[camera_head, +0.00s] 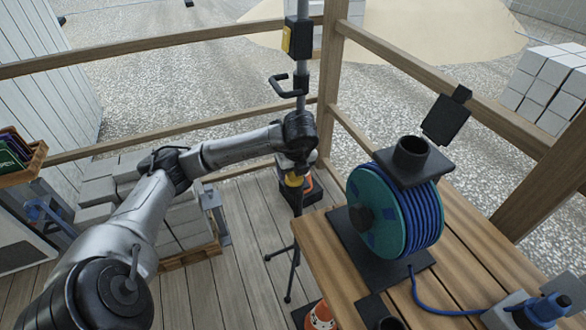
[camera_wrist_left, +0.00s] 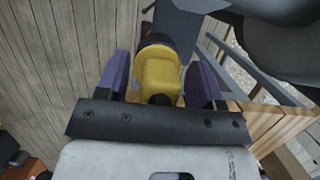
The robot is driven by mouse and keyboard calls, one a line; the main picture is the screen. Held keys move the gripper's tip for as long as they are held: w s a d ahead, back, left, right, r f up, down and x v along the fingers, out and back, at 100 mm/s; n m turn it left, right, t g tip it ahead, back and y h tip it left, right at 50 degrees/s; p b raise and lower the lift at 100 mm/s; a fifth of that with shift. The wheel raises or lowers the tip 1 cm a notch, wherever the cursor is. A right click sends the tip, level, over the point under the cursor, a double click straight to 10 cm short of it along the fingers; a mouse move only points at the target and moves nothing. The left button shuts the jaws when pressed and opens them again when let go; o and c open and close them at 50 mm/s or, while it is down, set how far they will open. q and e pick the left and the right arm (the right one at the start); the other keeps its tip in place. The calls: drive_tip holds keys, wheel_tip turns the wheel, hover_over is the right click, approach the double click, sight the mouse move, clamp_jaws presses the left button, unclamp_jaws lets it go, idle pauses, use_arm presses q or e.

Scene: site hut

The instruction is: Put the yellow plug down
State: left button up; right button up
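The yellow plug (camera_head: 294,180) shows just below my left gripper (camera_head: 297,166) in the head view, off the left side of the wooden table. In the left wrist view the plug (camera_wrist_left: 160,76) fills most of the space between the two purple fingers of my left gripper (camera_wrist_left: 158,78). It has a black ring at its far end. The plug appears held in the air with the floor planks well below it. The finger contact itself is hard to see. My right gripper is not in view.
A blue cable reel (camera_head: 395,215) stands on the wooden table (camera_head: 460,265). A black stand with spread legs (camera_head: 290,262) is close below my left gripper. Wooden rails (camera_head: 180,38) enclose the platform. Grey blocks (camera_head: 185,215) are stacked at the left. Bare floor planks (camera_head: 245,270) lie between.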

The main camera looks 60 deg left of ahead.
use_arm(q)
drive_tip(key=shift+r+p, duration=0.35)
drive_tip(key=shift+r, duration=0.1)
drive_tip(key=p+v, duration=0.1)
drive_tip(key=v, duration=0.5)
drive_tip(key=shift+p, duration=0.4)
drive_tip(key=shift+d+r, duration=0.2)
drive_tip(key=shift+r, duration=0.35)
idle(0.4)
